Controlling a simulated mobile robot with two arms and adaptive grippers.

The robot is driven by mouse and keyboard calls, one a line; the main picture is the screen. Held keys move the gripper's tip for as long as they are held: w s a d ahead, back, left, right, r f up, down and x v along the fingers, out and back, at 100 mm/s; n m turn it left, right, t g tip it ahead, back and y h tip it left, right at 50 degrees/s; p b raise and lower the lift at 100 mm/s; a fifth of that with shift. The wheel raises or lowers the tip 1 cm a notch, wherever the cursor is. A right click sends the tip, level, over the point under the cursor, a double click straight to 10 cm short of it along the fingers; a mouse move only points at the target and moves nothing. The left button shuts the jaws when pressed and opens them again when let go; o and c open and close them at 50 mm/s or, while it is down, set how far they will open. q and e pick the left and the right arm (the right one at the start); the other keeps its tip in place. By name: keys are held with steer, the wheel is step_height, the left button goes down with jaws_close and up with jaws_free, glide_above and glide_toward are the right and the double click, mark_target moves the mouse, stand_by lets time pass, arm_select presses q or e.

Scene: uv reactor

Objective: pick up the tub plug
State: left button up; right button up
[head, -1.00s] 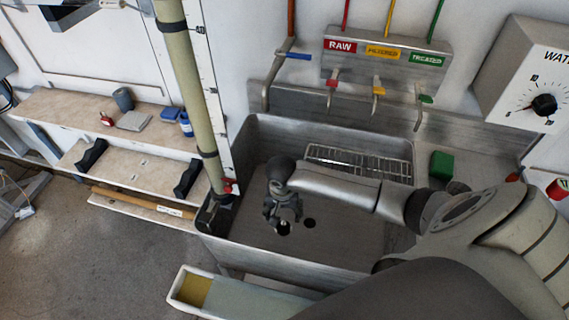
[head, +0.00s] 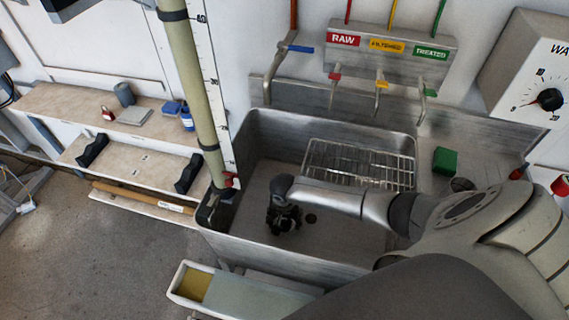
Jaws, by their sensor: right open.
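My right gripper (head: 284,226) is inside the steel tub (head: 345,245), pointing down close to the tub floor, with its fingers open. The dark round tub plug seen below the fingers earlier is now hidden by them or blends with them. I cannot tell whether the fingers touch it. A separate dark round spot (head: 310,218) on the tub floor lies just right of the gripper and looks like the drain hole. My left gripper is not in view.
A wire rack (head: 358,163) spans the back of the tub. Lever taps (head: 381,84) hang above it.

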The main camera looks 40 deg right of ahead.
steer(key=c, duration=1)
steer(key=shift+r, duration=0.15)
